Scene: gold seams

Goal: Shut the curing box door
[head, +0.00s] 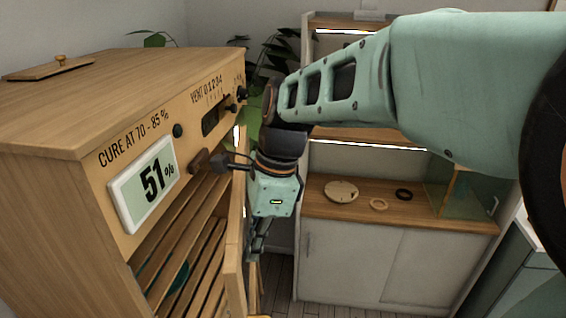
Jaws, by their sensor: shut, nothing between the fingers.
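The curing box (55,110) is a wooden cabinet on the left, with a display (145,183) reading 51% on its front. Its door (235,265) stands open, seen nearly edge-on at the right side of the opening. Slatted shelves (195,250) show inside. My gripper (256,250) points down just right of the door, on its outer side. Its fingers are shut and empty, partly hidden; I cannot tell whether they touch the door.
A teal round item (178,280) sits inside the box. Behind stands a white cabinet (350,262) with a wooden top holding a pale disc (341,191), rings (379,204) and a glass case (468,195). Plants are behind the box. Some floor shows between the cabinets.

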